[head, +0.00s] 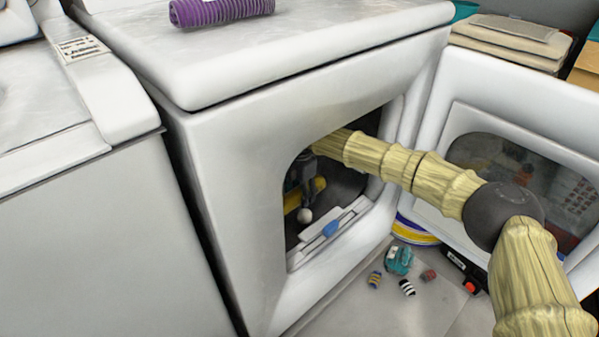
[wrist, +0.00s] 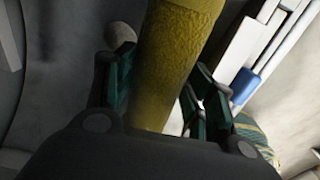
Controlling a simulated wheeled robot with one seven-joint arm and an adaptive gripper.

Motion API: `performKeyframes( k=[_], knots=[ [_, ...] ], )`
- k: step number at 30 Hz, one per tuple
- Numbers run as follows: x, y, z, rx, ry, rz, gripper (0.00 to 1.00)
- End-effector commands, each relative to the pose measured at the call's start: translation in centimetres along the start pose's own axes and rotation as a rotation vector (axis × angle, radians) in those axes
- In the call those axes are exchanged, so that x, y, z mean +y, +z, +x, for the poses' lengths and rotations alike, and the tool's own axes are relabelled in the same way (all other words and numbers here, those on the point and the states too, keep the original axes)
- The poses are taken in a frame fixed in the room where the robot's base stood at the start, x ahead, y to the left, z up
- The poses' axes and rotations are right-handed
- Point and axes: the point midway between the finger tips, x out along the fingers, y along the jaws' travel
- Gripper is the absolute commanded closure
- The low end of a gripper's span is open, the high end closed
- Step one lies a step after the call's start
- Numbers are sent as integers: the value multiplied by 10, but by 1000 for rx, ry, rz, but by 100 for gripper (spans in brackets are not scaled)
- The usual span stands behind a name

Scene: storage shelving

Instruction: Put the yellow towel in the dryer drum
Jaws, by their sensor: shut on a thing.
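The yellow towel (wrist: 178,50) is between the two fingers of my gripper (wrist: 155,90) in the wrist view, and the gripper is shut on it. In the head view, part of the towel (head: 293,200) shows as a yellow strip inside the dryer opening, beside my gripper (head: 305,205). My arm reaches through the opening of the white dryer (head: 235,160), so the gripper is inside the drum (head: 345,185). The dryer door (head: 450,100) stands open to the right. The towel's far end is cut off in the wrist view, and I cannot tell whether it touches the drum.
A pale ledge with a blue piece (head: 331,228) lies at the lower lip of the opening. Small items, including a teal one (head: 399,260), lie on the floor below the door. A purple ribbed roll (head: 220,10) is on top of the dryer. Another white machine (head: 90,210) stands to the left.

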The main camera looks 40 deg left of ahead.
Motion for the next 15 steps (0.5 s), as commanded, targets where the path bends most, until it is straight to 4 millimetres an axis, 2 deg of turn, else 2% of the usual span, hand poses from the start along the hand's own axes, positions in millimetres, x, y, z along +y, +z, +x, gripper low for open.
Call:
performKeyframes(
  k=[4, 10, 15],
  knots=[
    [7, 2, 2, 0, 0, 1, 76],
    [5, 2, 30, 0, 0, 1, 76],
    [5, 2, 36, 0, 0, 1, 76]
  ],
)
